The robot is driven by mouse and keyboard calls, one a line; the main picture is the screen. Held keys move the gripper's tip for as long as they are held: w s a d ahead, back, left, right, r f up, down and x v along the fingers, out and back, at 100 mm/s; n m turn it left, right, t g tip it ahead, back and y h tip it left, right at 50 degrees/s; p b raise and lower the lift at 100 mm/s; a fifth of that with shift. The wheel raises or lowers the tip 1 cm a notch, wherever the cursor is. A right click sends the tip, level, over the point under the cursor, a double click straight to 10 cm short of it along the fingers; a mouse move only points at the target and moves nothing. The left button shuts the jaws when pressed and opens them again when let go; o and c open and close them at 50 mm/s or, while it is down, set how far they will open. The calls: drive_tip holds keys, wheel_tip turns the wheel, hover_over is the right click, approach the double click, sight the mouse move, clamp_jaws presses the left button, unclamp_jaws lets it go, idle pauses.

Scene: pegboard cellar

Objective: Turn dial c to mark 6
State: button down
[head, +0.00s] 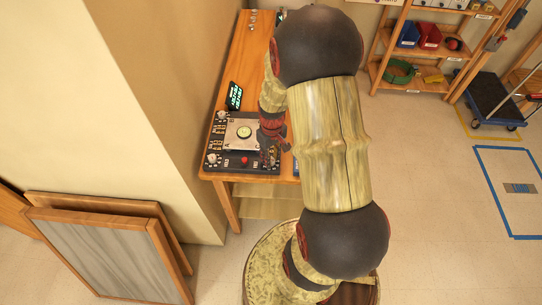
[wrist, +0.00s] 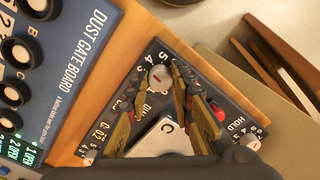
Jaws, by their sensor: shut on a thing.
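A dark control panel (wrist: 200,82) shows in the wrist view. A pale round dial (wrist: 158,75) with a small red mark sits near its upper corner, ringed by printed numbers, 3, 4 and 5 among them. My gripper (wrist: 161,88) has its worn yellowish fingers on either side of this dial, shut on it. The exact mark the dial points to is unclear. In the head view my gripper (head: 269,152) is at the panel's lower right, where my arm hides the dial.
A red button (wrist: 217,111) and a second dial (wrist: 248,141) by the word HOLD are close to the right finger. Another dial (wrist: 88,157) is at lower left. A blue Dust Gate Board (wrist: 84,62) adjoins. Framed boards (head: 105,250) lean near the wooden bench (head: 226,190).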

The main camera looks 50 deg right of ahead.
drive_tip(key=m+p, duration=0.1)
drive_tip(key=m, duration=0.3)
drive_tip(key=shift+m, duration=0.3)
drive_tip(key=m+p, duration=0.1)
drive_tip(key=m, duration=0.3)
drive_tip(key=shift+a+m+p, duration=0.1)
drive_tip(key=shift+m+p, duration=0.2)
drive_tip(key=m+p, duration=0.1)
drive_tip(key=m, duration=0.3)
drive_tip(key=shift+m, duration=0.3)
drive_tip(key=shift+m+p, duration=0.5)
drive_tip(key=shift+m, duration=1.6)
drive_tip(key=c, duration=1.5)
unclamp_jaws()
drive_tip(key=shift+c, duration=0.2)
